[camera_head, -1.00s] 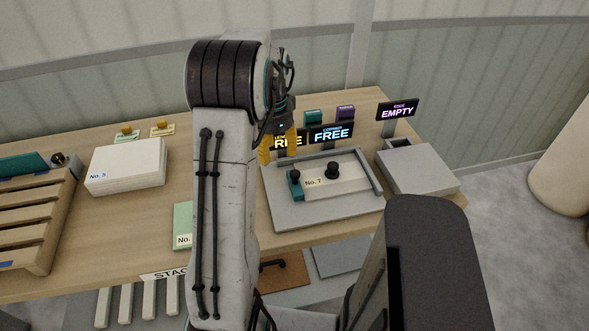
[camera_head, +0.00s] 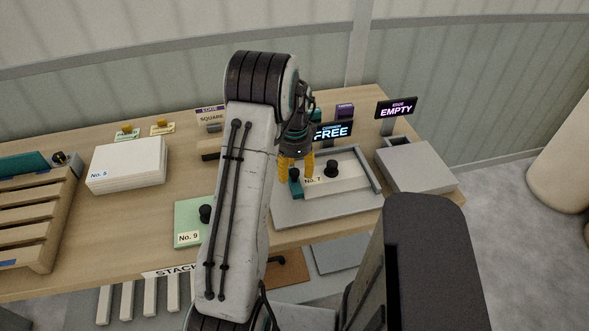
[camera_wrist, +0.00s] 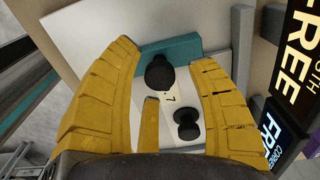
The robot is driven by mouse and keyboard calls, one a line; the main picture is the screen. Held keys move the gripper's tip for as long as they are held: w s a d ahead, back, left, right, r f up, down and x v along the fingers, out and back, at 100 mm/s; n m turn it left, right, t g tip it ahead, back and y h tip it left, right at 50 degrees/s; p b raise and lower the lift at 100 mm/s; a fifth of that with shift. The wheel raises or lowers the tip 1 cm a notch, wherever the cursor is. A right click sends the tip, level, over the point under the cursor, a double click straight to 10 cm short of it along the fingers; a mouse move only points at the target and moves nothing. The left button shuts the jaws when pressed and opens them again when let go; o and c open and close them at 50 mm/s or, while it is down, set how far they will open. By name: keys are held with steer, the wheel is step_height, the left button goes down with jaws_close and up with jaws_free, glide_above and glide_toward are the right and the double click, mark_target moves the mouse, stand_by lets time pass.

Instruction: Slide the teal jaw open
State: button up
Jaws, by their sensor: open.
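The teal jaw (camera_head: 294,189) stands at the left side of the grey fixture tray (camera_head: 330,212), against the pale plate marked No. 7 (camera_head: 345,182). My gripper (camera_head: 297,168) is open, its yellow fingers pointing down over the jaw and partly hiding it. In the wrist view, the teal jaw (camera_wrist: 185,46) is a bar crossing beyond the fingers, and its black knob (camera_wrist: 160,72) lies between the two open fingers (camera_wrist: 168,62). I cannot tell whether the fingertips are level with the knob; no contact shows. The plate's own black knob (camera_wrist: 187,123) also lies between the fingers, nearer the palm.
The lit FREE sign (camera_head: 332,132) stands behind the tray. A grey box (camera_head: 418,168) with an EMPTY sign (camera_head: 397,109) is to the right. A green plate No. 9 (camera_head: 190,217) and a white stack (camera_head: 125,165) are to the left.

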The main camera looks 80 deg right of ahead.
stand_by(0.3)
jaws_close()
stand_by(0.4)
